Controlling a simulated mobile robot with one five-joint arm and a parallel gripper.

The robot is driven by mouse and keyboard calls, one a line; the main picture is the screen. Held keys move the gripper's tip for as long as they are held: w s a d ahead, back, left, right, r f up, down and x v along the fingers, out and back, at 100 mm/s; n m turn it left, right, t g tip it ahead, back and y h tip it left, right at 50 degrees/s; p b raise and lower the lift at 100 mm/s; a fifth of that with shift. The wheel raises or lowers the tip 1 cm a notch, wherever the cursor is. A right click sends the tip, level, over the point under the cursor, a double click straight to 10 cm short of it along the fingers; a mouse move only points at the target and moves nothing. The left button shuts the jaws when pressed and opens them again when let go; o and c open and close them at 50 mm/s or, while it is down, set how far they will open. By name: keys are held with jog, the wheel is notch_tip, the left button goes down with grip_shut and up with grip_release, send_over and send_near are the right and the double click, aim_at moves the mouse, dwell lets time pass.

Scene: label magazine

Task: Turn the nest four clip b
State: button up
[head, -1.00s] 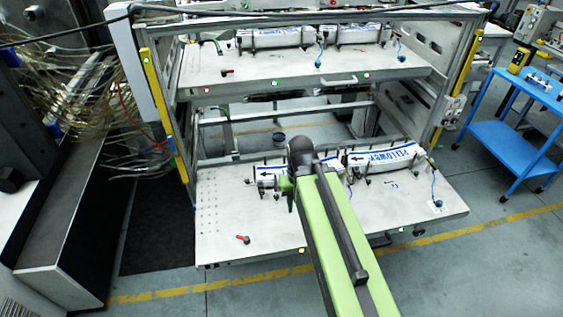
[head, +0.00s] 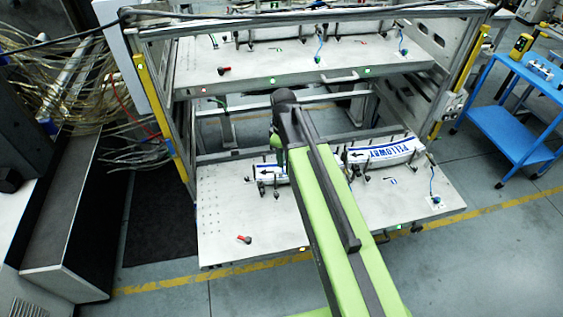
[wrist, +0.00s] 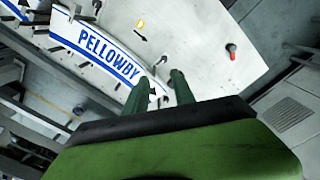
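Two white curved labels with blue lettering lie on the lower shelf in the head view, a left one (head: 267,173) and a right one (head: 385,151). Small dark clips stand along their edges; I cannot tell which is nest four clip b. In the wrist view a label reading PELLOWBY (wrist: 108,48) runs toward my gripper (wrist: 160,77). My gripper's two green fingers are apart, near the label's end, with small dark clip parts (wrist: 161,88) showing between them. Nothing is clearly held. In the head view my arm hides part of the left label.
The lower shelf (head: 225,222) has bare room at its front left, with a red-handled part (head: 244,239). The upper shelf (head: 300,62) and frame posts (head: 160,110) stand close to my arm. A blue cart (head: 510,130) is at the right.

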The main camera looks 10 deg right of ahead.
jog(key=w+r+n+p, duration=0.2)
jog(key=w+r+n, duration=0.2)
jog(key=w+n, duration=0.15)
jog(key=shift+n, duration=0.25)
jog(key=f+b, duration=1.7)
jog(key=f, duration=0.1)
jog(key=shift+s+b, duration=0.2)
jog(key=shift+b, duration=0.15)
jog(key=shift+r, duration=0.1)
grip_shut()
jog(key=shift+d, duration=0.15)
